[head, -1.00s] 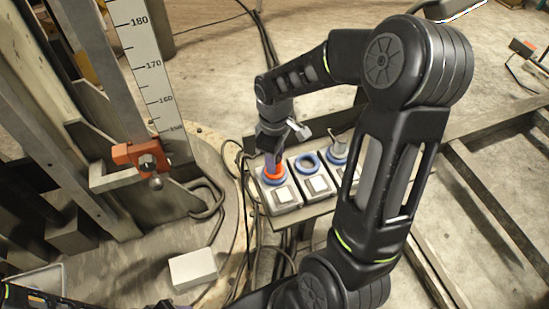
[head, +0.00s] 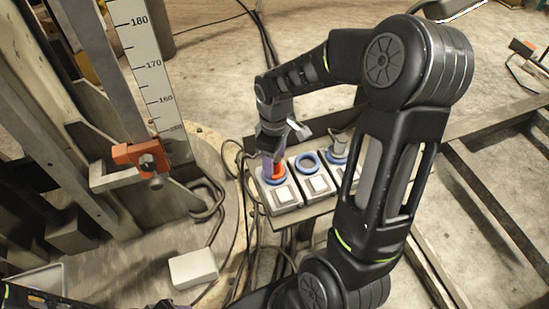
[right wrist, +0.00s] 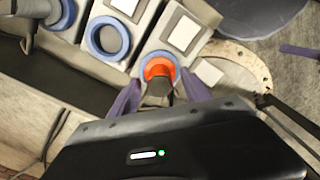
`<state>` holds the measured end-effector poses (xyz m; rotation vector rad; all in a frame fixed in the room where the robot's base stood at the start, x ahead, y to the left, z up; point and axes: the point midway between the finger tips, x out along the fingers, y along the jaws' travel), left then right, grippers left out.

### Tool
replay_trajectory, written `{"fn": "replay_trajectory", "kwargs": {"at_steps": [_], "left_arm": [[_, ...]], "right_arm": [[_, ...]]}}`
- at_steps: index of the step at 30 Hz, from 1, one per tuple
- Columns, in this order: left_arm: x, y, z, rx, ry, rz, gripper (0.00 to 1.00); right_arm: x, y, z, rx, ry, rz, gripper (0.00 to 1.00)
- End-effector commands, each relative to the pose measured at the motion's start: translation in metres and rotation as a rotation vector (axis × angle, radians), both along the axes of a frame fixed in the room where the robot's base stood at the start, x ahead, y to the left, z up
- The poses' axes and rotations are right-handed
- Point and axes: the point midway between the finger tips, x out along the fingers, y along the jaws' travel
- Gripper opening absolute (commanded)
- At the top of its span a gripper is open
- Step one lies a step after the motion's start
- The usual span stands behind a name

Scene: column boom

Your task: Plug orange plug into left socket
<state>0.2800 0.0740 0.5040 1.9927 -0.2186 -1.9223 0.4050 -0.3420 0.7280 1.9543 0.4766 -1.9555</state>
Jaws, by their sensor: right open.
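The orange plug (head: 279,170) stands in the blue-ringed left socket (head: 277,183), at the left end of a row of three. In the right wrist view the plug (right wrist: 159,68) appears as an orange ring with a dark middle inside the blue ring. My right gripper (head: 273,163) is at the plug from above, its purple fingers open. In the right wrist view the fingers (right wrist: 160,92) lie on either side of the plug, with gaps between. How fully the plug is seated is hard to tell.
The middle socket (head: 307,162) is an empty blue ring. A grey plug (head: 339,145) stands in the right socket, partly behind my right arm. A column with a scale (head: 150,63) and orange clamp (head: 135,152) rises at left. Cables run beside the sockets. A white box (head: 194,268) lies nearby.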

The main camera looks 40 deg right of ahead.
Motion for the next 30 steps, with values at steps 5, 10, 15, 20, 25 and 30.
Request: {"fn": "replay_trajectory", "kwargs": {"at_steps": [5,10,15,20,25,30], "left_arm": [[0.000,0.000,0.002,0.000,0.000,0.000,0.36],[0.000,0.000,0.005,0.000,0.000,0.001,0.36],[0.000,0.000,0.008,0.000,0.000,0.001,0.36],[0.000,0.000,0.008,0.000,0.000,0.001,0.36],[0.000,0.000,0.008,0.000,0.000,0.001,0.36],[0.000,0.000,0.008,0.000,0.000,0.001,0.36]], "right_arm": [[0.001,0.000,0.013,-0.001,-0.004,0.000,0.56],[0.001,0.000,0.040,-0.001,-0.005,0.000,0.56],[0.001,0.000,0.066,-0.001,-0.004,0.000,0.56],[0.001,0.000,0.078,0.000,-0.002,0.000,0.56],[0.000,0.000,0.078,0.000,-0.001,0.000,0.56],[0.000,0.000,0.078,0.000,-0.001,0.000,0.56]]}}
